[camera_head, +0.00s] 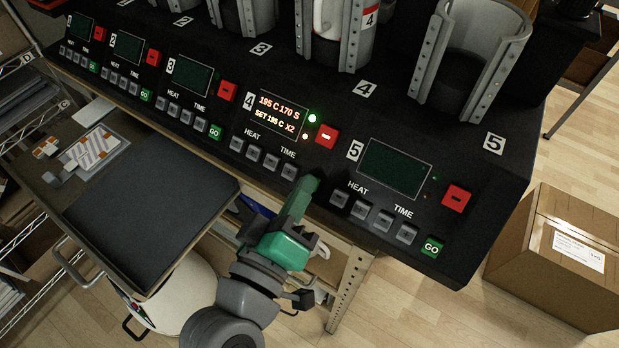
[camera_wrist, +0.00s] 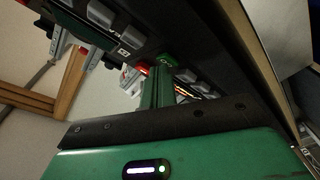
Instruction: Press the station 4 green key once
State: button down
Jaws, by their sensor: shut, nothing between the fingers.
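Station 4's panel, with its lit display (camera_head: 277,113), grey keys (camera_head: 253,153) and red key (camera_head: 327,136), is at the middle of the black console in the head view. Its green key is hidden there behind my gripper (camera_head: 309,184), whose fingertips are at the right end of the key row. The fingers are shut and empty. In the wrist view, a green GO key (camera_wrist: 167,60) shows just beyond the fingertips of my gripper (camera_wrist: 158,75). I cannot tell whether they touch it.
Station 5's panel has a dark display (camera_head: 395,169) and a green GO key (camera_head: 432,246). Station 3's green key (camera_head: 215,132) is to the left. Cup-shaped holders (camera_head: 470,60) stand behind the panels. A cardboard box (camera_head: 560,260) is at right, a dark mat (camera_head: 150,205) at left.

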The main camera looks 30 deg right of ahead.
jog(key=shift+s+a+r+p, duration=0.25)
jog(key=shift+a+r+p, duration=0.1)
jog(key=shift+a+r, duration=0.2)
jog(key=shift+r, duration=0.1)
jog(key=a+r+p, duration=0.1)
jog(key=s+a+r+p, duration=0.1)
jog(key=a+r, duration=0.1)
jog(key=shift+s+a+r+p, duration=0.1)
jog(key=shift+s+a+p, duration=0.1)
jog(key=shift+p, duration=0.1)
dwell(0.7)
